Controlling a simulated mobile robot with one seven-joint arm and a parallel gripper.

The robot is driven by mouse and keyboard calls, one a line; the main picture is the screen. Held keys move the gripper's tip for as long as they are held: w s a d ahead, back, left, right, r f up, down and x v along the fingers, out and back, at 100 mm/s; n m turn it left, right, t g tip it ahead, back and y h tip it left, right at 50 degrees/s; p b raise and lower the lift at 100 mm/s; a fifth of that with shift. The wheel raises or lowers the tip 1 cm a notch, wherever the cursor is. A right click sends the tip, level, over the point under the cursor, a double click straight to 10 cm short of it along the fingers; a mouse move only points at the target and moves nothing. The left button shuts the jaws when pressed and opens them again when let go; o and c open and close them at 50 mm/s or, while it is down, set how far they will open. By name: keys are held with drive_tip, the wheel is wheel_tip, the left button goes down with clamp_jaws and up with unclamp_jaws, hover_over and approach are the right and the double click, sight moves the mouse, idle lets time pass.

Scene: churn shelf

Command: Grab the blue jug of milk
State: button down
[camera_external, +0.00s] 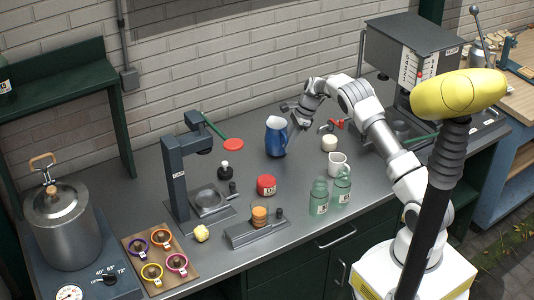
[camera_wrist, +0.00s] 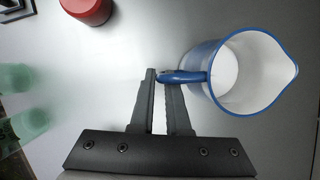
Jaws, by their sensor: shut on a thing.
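The blue jug (camera_external: 275,138) stands upright on the dark counter near the brick wall. In the wrist view the jug (camera_wrist: 222,98) shows from above, with a white inside, a blue rim and a pour spout at the right. A plain white area fills its inside; I cannot tell the milk's level. My gripper (camera_external: 293,124) is at the jug's right side in the outside view. In the wrist view my gripper (camera_wrist: 162,78) has its two dark fingers on either side of the blue handle, shut on it.
Green jars (camera_external: 319,196), a red canister (camera_external: 266,185) and a dark press (camera_external: 174,175) stand nearer the front. Counter left of the jug is fairly clear.

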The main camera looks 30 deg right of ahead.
drive_tip(key=s+d+r+b, duration=0.1)
drive_tip(key=s+d+r, duration=0.5)
drive_tip(key=d+r, duration=0.3)
drive_tip(key=shift+s+d+r+b, duration=0.15)
drive_tip(key=shift+d+r+b, duration=0.2)
drive_tip(key=shift+r, duration=0.25)
idle(0.4)
idle(1.0)
